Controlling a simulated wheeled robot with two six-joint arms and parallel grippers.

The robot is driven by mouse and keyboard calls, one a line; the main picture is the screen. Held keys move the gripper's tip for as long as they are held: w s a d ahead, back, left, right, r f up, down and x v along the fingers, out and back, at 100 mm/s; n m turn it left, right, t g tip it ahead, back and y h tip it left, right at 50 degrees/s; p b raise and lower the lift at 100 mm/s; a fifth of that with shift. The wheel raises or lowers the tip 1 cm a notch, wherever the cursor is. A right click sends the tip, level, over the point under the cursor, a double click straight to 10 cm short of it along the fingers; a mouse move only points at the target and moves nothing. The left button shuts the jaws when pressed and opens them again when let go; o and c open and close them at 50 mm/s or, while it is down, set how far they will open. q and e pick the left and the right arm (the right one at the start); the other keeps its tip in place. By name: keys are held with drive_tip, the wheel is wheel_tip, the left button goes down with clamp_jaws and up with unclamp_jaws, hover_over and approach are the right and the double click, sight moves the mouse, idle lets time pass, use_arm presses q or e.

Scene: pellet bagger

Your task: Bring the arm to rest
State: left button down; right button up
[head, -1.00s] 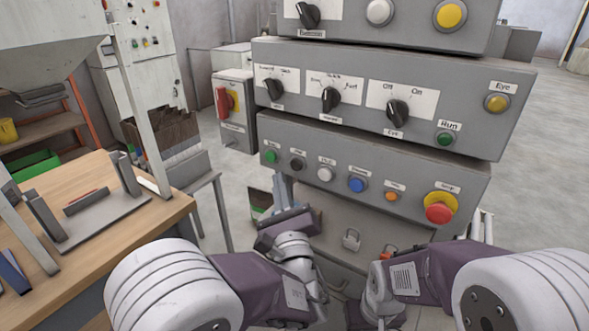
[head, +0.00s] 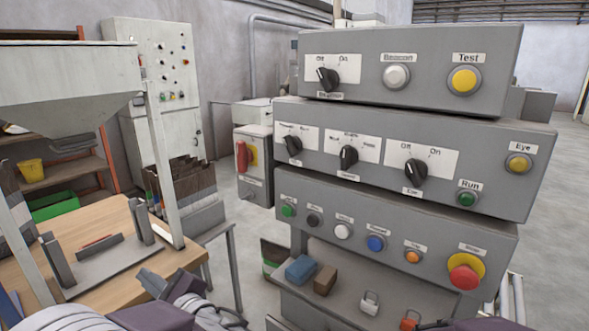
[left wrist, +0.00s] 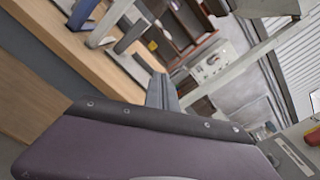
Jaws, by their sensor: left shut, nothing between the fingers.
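My left gripper (head: 152,280) shows low in the head view, beside the front right corner of the wooden table, with part of my left arm below it. It is shut and empty. In the left wrist view its grey fingers (left wrist: 161,92) stick up past the purple wrist body, with the tilted table edge behind them.
The stacked control panels (head: 405,170) stand at the right, above a shelf with a blue block (head: 300,269), a brown block (head: 325,280) and padlocks (head: 369,303). The wooden table (head: 110,225) with its metal bracket is at the left. Open floor lies between them.

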use_arm(q)
drive_tip(key=s+a+f+n+g+h, duration=0.2)
drive_tip(key=s+a+f+n+g, duration=0.4)
drive_tip(key=s+f+g, duration=0.35)
drive_tip(key=s+d+f+n+g+h, duration=0.3)
drive_tip(key=s+d+f+n+h, duration=0.6)
drive_tip(key=f, duration=0.3)
drive_tip(key=w+d+f+n+t+h, duration=0.2)
drive_tip(key=w+d+n+t+h, duration=0.15)
drive_tip(key=d, duration=0.55)
wheel_tip(320, 180, up, 24)
drive_tip(key=w+p, duration=0.1)
drive_tip(key=p, duration=2.2)
drive_tip(key=shift+w+p, duration=0.2)
drive_tip(key=shift+p, duration=0.2)
